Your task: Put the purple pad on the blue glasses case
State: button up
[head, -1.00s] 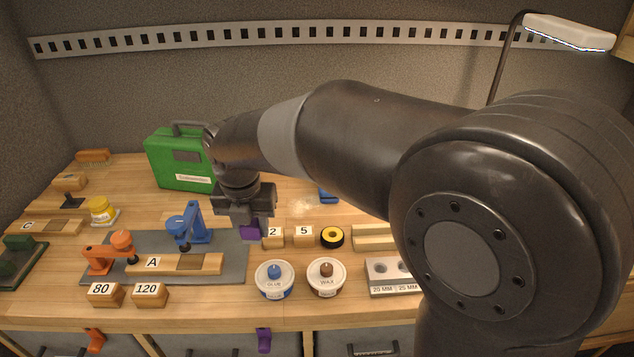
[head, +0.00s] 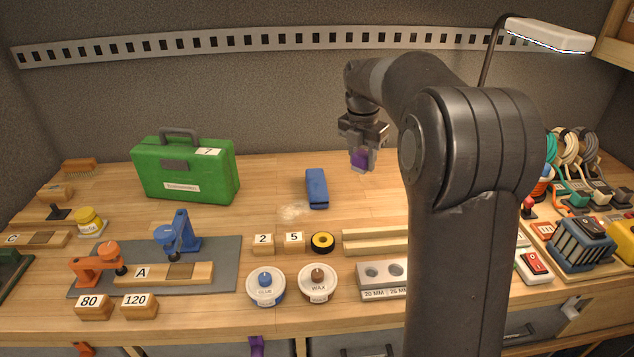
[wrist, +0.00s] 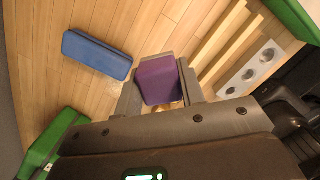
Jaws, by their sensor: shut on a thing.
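The purple pad (head: 361,158) is held between the fingers of my gripper (head: 362,160), raised above the bench. In the wrist view the pad (wrist: 158,80) sits between the two fingers. The blue glasses case (head: 317,188) lies on the bench at the middle back, to the left of my gripper in the head view. The case (wrist: 97,53) also shows in the wrist view, apart from the pad and to its left. Nothing lies on top of the case.
A green toolbox (head: 186,170) stands at the back left. Number blocks, a tape roll (head: 322,242) and two round tins (head: 266,285) sit in front of the case. A cord tray (head: 540,225) is at the right. The bench around the case is mostly clear.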

jog(key=shift+w+a+f, duration=0.1)
jog(key=shift+w+f, duration=0.1)
jog(key=shift+f, duration=0.05)
send_over(320, 193)
jog(key=f, duration=0.6)
jog(key=shift+s+a+f, duration=0.2)
jog(key=shift+f, duration=2.05)
jog(key=shift+f, duration=0.1)
jog(key=o, duration=1)
